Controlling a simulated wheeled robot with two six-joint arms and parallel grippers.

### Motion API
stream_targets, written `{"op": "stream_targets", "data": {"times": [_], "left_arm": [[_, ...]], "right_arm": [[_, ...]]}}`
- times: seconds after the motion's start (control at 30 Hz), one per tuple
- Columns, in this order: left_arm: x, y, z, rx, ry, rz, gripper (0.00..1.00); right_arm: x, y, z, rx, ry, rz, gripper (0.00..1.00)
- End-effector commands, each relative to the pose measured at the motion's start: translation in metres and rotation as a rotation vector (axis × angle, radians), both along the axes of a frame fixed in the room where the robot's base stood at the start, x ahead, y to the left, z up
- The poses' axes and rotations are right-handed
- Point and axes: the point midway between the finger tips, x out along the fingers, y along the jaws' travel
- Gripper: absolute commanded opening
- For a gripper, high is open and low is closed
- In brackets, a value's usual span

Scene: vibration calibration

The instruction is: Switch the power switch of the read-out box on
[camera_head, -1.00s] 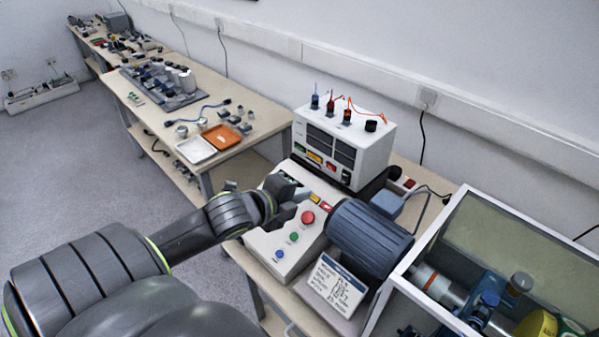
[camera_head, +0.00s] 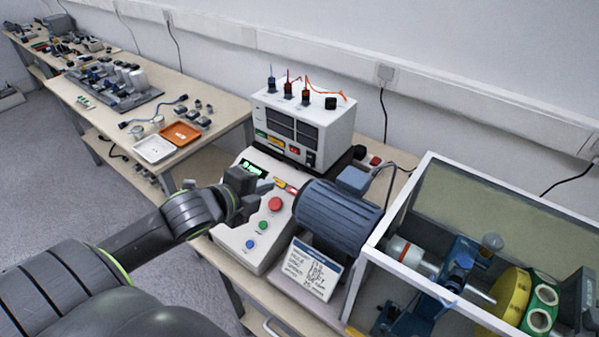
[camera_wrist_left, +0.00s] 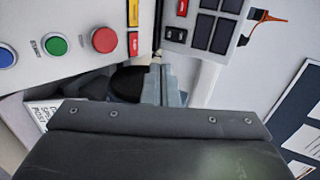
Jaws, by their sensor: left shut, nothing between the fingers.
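The read-out box (camera_head: 322,118) is a white case with dark display windows and several terminals on top, standing behind the sloped control panel. Its power switch appears to be the small black rocker (camera_head: 311,159) at the lower right of its front. In the left wrist view the black rocker (camera_wrist_left: 175,34) shows just above the fingers, beside a red part (camera_wrist_left: 182,7). My left gripper (camera_head: 268,187) is shut and empty, over the sloped panel in front of the box, apart from the rocker. The rocker's position is too small to read. My right gripper is not in view.
The sloped control panel (camera_head: 228,236) carries red (camera_head: 275,204), green and blue buttons under my gripper. A blue-grey motor (camera_head: 335,215) stands close to the right, with a written card (camera_head: 308,270) before it. A framed enclosure (camera_head: 405,268) is further right.

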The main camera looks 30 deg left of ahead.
Motion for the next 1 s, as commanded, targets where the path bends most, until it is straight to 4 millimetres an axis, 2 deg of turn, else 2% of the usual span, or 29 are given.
{"op": "stream_targets", "data": {"times": [0.23, 0.37, 0.9, 1.0], "left_arm": [[0.002, 0.0, 0.0, -0.001, -0.001, 0.001, 0.0], [0.01, 0.0, -0.003, -0.003, -0.003, 0.003, 0.0], [0.091, -0.007, -0.038, -0.005, 0.0, 0.002, 0.0], [0.106, -0.008, -0.038, -0.003, -0.002, 0.001, 0.0]], "right_arm": [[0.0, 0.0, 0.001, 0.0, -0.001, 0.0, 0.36], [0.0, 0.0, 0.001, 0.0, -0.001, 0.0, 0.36], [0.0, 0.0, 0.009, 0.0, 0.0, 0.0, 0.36], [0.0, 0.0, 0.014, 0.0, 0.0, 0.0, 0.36]]}}
